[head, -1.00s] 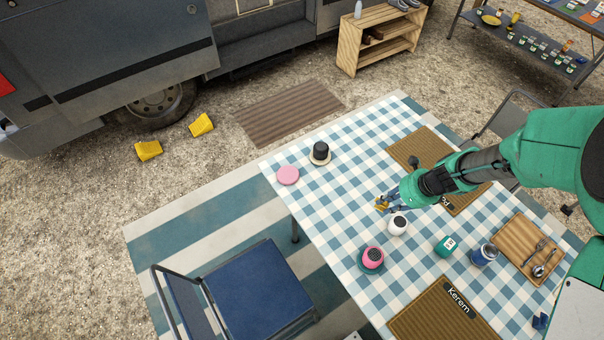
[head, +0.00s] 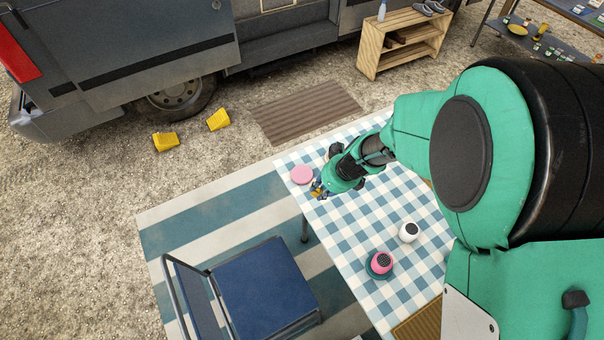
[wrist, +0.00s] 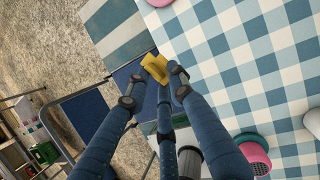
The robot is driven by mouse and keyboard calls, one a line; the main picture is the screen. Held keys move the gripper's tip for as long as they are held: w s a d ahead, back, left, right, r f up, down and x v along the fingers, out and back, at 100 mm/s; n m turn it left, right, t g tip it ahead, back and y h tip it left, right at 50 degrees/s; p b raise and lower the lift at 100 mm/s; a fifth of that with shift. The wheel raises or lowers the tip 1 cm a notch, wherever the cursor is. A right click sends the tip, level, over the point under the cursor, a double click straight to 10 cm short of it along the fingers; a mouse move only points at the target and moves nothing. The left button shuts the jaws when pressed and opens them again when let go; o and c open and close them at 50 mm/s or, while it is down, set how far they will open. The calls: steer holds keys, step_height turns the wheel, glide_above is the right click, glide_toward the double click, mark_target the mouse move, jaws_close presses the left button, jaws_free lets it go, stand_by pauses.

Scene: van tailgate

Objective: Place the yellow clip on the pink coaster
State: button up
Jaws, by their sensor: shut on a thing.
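The yellow clip (wrist: 155,66) is between the fingertips of my gripper (wrist: 152,80) in the wrist view. In the head view my gripper (head: 318,190) holds it close to the pink coaster, just in front and to the right of it; the clip is mostly hidden there. The pink coaster (head: 302,174) is a flat round disc lying bare near the left corner of the checked table. A small part of a pink disc (wrist: 158,2) shows at the top edge of the wrist view. I cannot tell the clip's height above the cloth.
A pink-topped cup or speaker on a teal coaster (head: 380,264) and a white one (head: 409,232) stand toward the table's front. A blue chair (head: 262,285) stands beside the table's left edge. The cloth around the pink coaster is mostly clear. My arm covers the table's right side.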

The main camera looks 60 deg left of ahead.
steer(key=shift+s+d+x, duration=0.1)
steer(key=shift+s+x, duration=0.1)
steer(key=shift+x, duration=0.75)
steer(key=shift+s+d+x, duration=0.1)
steer(key=shift+s+x, duration=0.1)
steer(key=shift+x, duration=0.7)
steer(key=shift+s+d+x, duration=0.1)
steer(key=shift+s+x, duration=0.15)
steer(key=shift+x, duration=0.7)
steer(key=b, duration=0.2)
glide_above(305, 176)
steer(key=shift+d+f, duration=0.1)
steer(key=shift+f, duration=0.55)
steer(key=shift+f, duration=0.1)
steer(key=shift+f+b, duration=0.4)
steer(key=shift+f, duration=1.3)
steer(key=shift+f, duration=0.1)
steer(key=o, duration=0.9)
steer(key=shift+o, duration=0.3)
